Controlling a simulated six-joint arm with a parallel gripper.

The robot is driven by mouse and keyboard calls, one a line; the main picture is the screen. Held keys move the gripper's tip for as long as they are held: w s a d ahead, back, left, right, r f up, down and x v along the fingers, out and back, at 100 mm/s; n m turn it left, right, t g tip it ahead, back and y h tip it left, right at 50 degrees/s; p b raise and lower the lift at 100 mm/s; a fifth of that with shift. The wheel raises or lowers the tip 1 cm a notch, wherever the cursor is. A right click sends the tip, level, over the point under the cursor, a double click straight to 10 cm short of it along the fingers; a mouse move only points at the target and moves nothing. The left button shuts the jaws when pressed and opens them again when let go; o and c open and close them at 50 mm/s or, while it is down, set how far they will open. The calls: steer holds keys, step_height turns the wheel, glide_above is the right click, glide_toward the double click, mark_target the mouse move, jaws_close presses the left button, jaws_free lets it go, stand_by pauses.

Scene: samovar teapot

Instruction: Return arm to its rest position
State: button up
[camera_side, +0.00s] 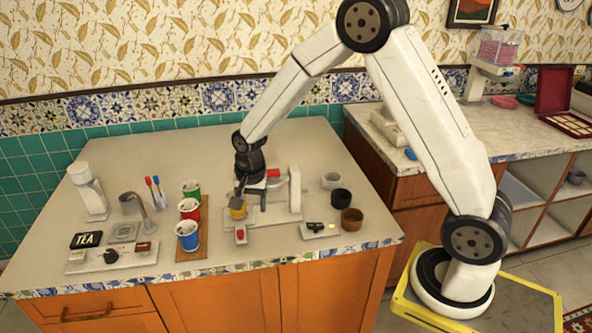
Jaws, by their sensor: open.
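My gripper (240,193) is low over the middle of the light countertop (310,150), pointing down. It is open. A small yellow cup-like object (238,211) is directly below its fingertips; I cannot tell whether they touch it. My arm reaches from its base at the right, up over the counter and down to this spot. Beside the gripper is a white stand with a red part (273,174) on a pale base plate.
Green (191,187), red (190,208) and blue (187,235) cups stand on a wooden strip at the left. Dark and brown bowls (352,219) stand right of the stand.

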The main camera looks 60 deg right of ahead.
steer(key=s+a+r+n, duration=0.1)
steer(key=s+r+n, duration=0.1)
steer(key=s+n, duration=0.4)
steer(key=s+a+r+n+t, duration=0.1)
steer(key=s+r+n, duration=0.2)
steer(key=s+n, duration=0.3)
steer(key=s, duration=0.5)
steer(key=shift+t, duration=0.3)
